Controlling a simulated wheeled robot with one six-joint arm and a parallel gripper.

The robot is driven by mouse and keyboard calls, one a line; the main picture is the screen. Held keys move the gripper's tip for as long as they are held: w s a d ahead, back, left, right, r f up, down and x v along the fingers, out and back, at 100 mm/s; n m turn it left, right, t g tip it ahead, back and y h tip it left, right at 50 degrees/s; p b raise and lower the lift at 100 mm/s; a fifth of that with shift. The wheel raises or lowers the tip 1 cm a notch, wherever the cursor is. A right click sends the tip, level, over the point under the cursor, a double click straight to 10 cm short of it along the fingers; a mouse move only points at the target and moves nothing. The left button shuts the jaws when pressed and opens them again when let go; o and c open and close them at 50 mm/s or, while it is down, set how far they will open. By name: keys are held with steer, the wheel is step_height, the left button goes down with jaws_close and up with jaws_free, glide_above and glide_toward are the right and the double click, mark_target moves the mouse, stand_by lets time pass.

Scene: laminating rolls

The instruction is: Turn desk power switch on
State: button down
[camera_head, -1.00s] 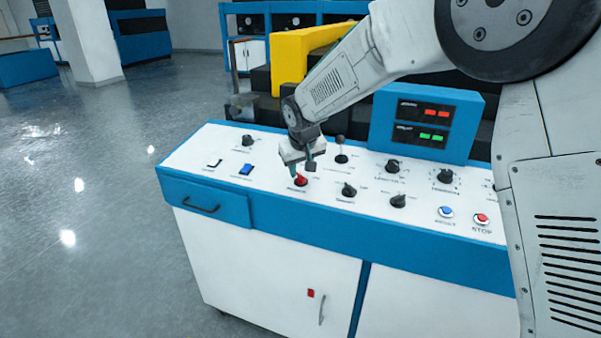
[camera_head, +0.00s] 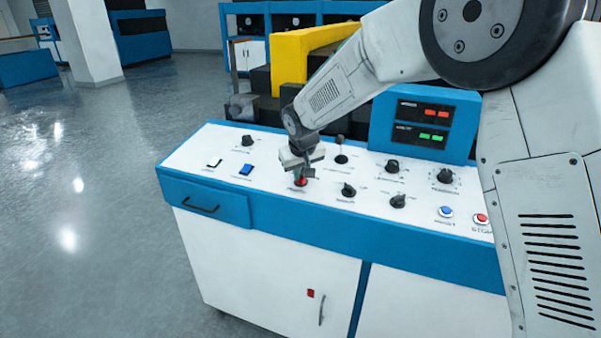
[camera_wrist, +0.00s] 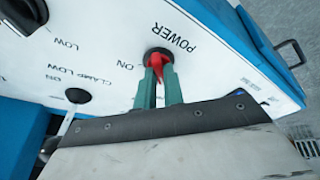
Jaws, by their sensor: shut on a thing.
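The power switch is a red knob on a dark round base on the white desk panel. It shows in the head view (camera_head: 301,182) and in the wrist view (camera_wrist: 157,62), beside the printed words POWER and ON. My gripper (camera_head: 300,176) is down at the knob. In the wrist view its green fingertips (camera_wrist: 158,76) are shut on the red knob, one on each side. The knob's pointed red part shows between the fingers, and the fingers hide part of it.
Black knobs (camera_head: 348,190), a black-tipped lever (camera_head: 341,142), a blue switch (camera_head: 246,169) and a red stop button (camera_head: 481,219) sit on the same panel (camera_head: 270,201). A blue display box (camera_head: 381,128) stands behind. A drawer handle (camera_head: 201,208) juts from the front.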

steer(key=m+h, duration=0.1)
steer(key=m, duration=0.3)
steer(key=shift+a+f, duration=0.1)
steer(key=m+h, duration=0.1)
steer(key=m, duration=0.4)
steer(key=m+h, duration=0.1)
steer(key=m, duration=0.3)
steer(key=shift+a+m+g, duration=0.1)
steer(key=shift+m+g, duration=0.2)
steer(key=shift+m+g+h, duration=0.5)
steer(key=shift+m+g, duration=0.1)
steer(key=shift+m, duration=1.6)
steer(key=shift+f, duration=0.1)
steer(key=c, duration=1.5)
jaws_free()
steer(key=shift+w, duration=0.1)
